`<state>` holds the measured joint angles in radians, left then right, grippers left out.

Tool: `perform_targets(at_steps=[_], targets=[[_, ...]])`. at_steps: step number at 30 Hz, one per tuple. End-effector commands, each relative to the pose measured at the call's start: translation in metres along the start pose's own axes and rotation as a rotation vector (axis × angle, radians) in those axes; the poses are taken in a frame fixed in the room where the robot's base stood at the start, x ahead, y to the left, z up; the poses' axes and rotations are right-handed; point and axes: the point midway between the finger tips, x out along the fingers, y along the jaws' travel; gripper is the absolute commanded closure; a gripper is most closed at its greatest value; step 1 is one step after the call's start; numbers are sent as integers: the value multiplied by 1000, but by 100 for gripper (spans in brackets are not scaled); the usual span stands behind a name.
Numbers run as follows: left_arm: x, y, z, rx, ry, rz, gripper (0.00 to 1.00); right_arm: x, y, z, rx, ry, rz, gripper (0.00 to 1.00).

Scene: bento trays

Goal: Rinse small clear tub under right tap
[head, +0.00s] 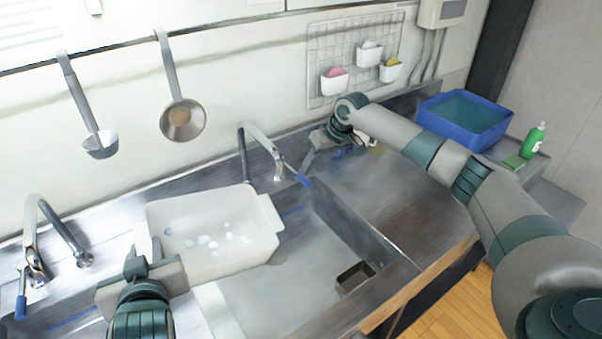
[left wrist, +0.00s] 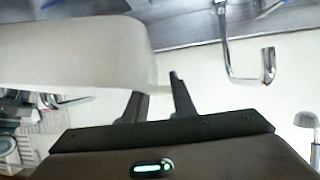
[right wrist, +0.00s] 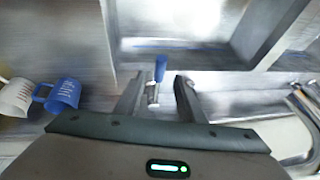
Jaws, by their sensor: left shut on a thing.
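The whitish translucent tub (head: 268,235) is held above the sink, with several pale foam-like blobs inside. My left gripper (head: 146,256) is shut on its near-left edge; the tub fills the upper left of the left wrist view (left wrist: 70,55). The right tap (head: 262,145) stands behind the tub, its spout end near the tub's back edge. I cannot tell if water runs. My right gripper (head: 310,162) is near its blue lever (head: 299,178). In the right wrist view the fingers are apart (right wrist: 159,88), with the blue lever (right wrist: 160,68) between and just beyond the tips.
The sink basin (head: 345,225) has a dark square drain basket (head: 355,277). A left tap (head: 32,245) stands at far left. A blue mug (right wrist: 64,95) and a white mug (right wrist: 16,97) sit beside my right gripper. A blue bin (head: 440,121) and green bottle (head: 533,140) are far right.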

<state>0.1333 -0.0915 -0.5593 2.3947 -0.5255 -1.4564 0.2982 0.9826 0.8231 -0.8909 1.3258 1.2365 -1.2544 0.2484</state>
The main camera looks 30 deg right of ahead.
Motion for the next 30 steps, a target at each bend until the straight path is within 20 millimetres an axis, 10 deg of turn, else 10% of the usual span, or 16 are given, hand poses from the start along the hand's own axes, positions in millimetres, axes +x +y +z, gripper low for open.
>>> perform_targets(at_steps=[10, 23, 28, 30], targets=[[-6, 0, -14, -1, 1, 0, 100, 47, 0, 0, 2, -1, 0, 64], [-6, 0, -15, -1, 1, 0, 100, 56, 0, 0, 0, 0, 1, 64], [-6, 0, -15, -1, 1, 0, 100, 56, 1, 0, 0, 0, 1, 100], [-6, 0, -15, -1, 1, 0, 100, 56, 1, 0, 0, 0, 1, 100]])
